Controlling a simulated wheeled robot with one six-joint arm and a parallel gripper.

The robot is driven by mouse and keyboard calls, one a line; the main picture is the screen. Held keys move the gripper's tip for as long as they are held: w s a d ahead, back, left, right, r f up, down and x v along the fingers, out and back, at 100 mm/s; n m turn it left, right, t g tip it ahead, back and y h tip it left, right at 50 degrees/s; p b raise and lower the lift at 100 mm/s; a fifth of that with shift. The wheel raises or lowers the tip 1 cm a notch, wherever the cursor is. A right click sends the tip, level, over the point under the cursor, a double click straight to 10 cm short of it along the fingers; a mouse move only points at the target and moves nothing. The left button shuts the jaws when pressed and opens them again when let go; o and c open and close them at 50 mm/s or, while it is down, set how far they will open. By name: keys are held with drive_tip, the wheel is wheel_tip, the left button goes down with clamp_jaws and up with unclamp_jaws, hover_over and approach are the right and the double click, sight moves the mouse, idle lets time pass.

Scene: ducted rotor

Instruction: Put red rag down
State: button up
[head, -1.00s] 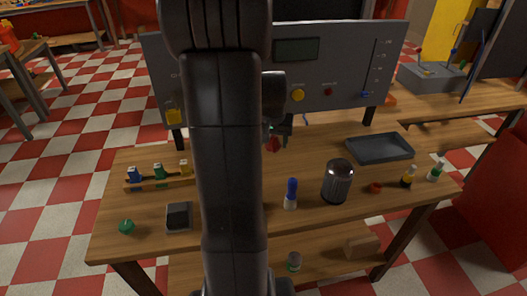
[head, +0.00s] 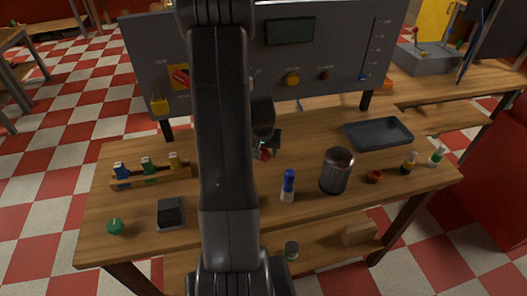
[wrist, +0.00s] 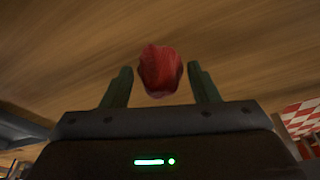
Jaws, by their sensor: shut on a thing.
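The red rag (wrist: 160,71) is a crumpled red bundle between the fingertips of my gripper (wrist: 162,88) in the wrist view, with bare wood behind it. In the head view my gripper (head: 267,152) is over the middle of the wooden workbench (head: 315,228), and a bit of the red rag (head: 264,155) shows at its tips. My gripper is shut on the rag. My own arm hides part of the bench. I cannot tell how far the rag is above the bench top.
A blue-capped bottle (head: 288,186) and a dark metal canister (head: 336,171) stand in front and to the right. A grey tray (head: 378,134) lies at the back right. A rack (head: 150,177) of small bottles stands left. A grey control panel (head: 330,48) rises behind the bench.

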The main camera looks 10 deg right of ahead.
drive_tip(key=shift+f, duration=0.35)
drive_tip(key=shift+f, duration=0.15)
drive_tip(key=o, duration=0.9)
drive_tip(key=shift+r, duration=0.25)
drive_tip(key=v, duration=1.2)
drive_tip(key=shift+s+f, duration=0.1)
drive_tip(key=shift+f, duration=0.1)
